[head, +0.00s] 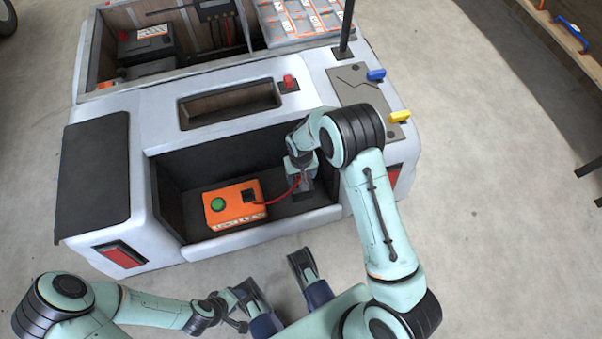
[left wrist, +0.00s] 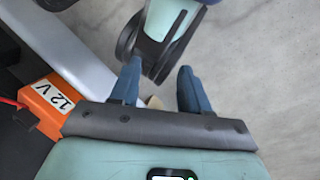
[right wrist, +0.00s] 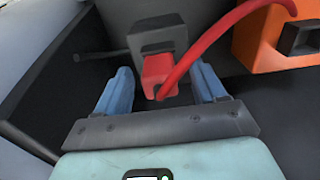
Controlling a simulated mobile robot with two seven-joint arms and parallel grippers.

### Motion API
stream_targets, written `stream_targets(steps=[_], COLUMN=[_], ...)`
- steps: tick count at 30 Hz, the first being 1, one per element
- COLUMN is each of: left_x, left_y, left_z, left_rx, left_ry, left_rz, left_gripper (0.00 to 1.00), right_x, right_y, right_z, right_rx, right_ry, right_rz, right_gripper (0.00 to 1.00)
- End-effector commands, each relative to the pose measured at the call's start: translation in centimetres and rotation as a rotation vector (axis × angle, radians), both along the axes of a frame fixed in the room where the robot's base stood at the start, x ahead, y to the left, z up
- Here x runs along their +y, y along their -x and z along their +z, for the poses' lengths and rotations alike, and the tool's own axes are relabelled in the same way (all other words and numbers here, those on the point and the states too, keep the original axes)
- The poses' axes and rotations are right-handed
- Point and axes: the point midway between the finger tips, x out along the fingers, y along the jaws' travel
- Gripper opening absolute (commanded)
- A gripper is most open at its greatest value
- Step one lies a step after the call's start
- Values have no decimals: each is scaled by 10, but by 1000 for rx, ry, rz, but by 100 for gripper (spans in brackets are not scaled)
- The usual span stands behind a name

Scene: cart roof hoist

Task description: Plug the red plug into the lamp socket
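The red plug (right wrist: 158,75) sits at the front of a dark grey block (right wrist: 160,37) inside the cart's recess, its red cable arching to the right. My right gripper (right wrist: 163,80) is open, with one blue finger on each side of the plug and gaps between. In the head view this gripper hides the plug. The orange box (head: 232,205) has a green button and a black square socket (right wrist: 302,38); I cannot tell whether that is the lamp socket. My left gripper (left wrist: 158,75) is open and empty, over the floor in front of the cart.
The white cart (head: 95,235) surrounds the recess; its dark walls are close to my right gripper. A red switch (head: 289,82), a blue handle (head: 376,74) and a yellow handle (head: 400,116) are on top. A dark post (head: 347,30) rises there.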

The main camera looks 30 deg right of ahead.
Motion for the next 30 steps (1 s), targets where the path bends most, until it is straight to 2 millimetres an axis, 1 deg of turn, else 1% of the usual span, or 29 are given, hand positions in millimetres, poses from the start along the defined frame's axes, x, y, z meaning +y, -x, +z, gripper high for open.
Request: stream_targets(steps=[1,5,8,11,12,13,15,21,25,27,30], left_x=[2,2,5,10,18,18,11,0,-5,-7,-8], left_y=[2,1,-5,-16,-30,-30,-16,1,10,15,18], left_z=[-15,-15,-15,-16,-22,-18,-9,9,17,20,23], left_rx=[18,14,-3,-35,-70,-69,-36,10,35,47,57], left_ry=[-8,-9,-16,-30,-51,-52,-33,-7,7,13,18], left_rz=[13,15,22,35,54,55,37,11,-1,-6,-11], left_gripper=[43,43,43,43,43,43,43,43,43,43,43], right_x=[0,0,0,0,0,0,0,0,0,0,0], right_y=[0,0,0,0,0,-1,-1,-1,-1,-1,0], right_z=[-5,-5,-5,-5,-5,8,29,80,106,117,127], right_rx=[2,2,2,2,2,-4,-5,-5,-4,-3,-1], right_ry=[0,0,0,0,0,0,-1,-1,0,0,0], right_rz=[0,0,0,0,0,0,-1,0,0,1,0], right_gripper=[70,70,70,70,70,70,70,70,70,70,70])
